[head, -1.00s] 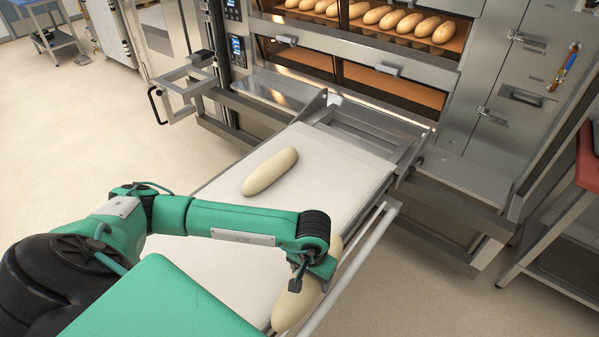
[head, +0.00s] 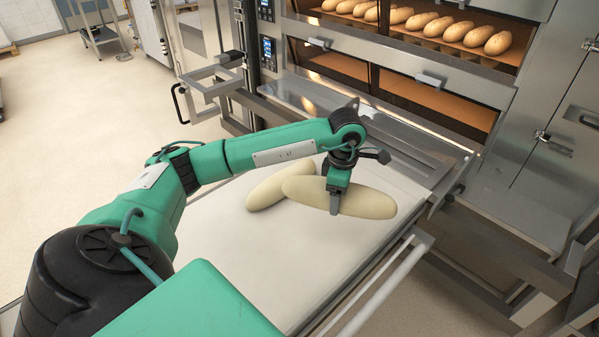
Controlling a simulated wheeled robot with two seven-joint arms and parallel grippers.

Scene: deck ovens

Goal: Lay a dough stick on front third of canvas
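My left gripper (head: 336,200) is shut on a pale dough stick (head: 370,204), gripping it near its middle. The held stick looks to be above the white canvas (head: 230,256); its exact height is hard to tell. A second dough stick (head: 265,191) lies on the far part of the canvas, slanting, and is partly hidden behind the held stick. In the picture the two sticks overlap; I cannot tell whether they touch. The front part of the canvas is bare where visible, and my arm hides its left side. My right gripper is not in view.
The deck oven (head: 430,75) stands behind the canvas, with several baked loaves (head: 440,26) on an upper deck. A metal rail (head: 385,282) runs along the canvas's right side. A metal frame (head: 215,85) juts out at the left.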

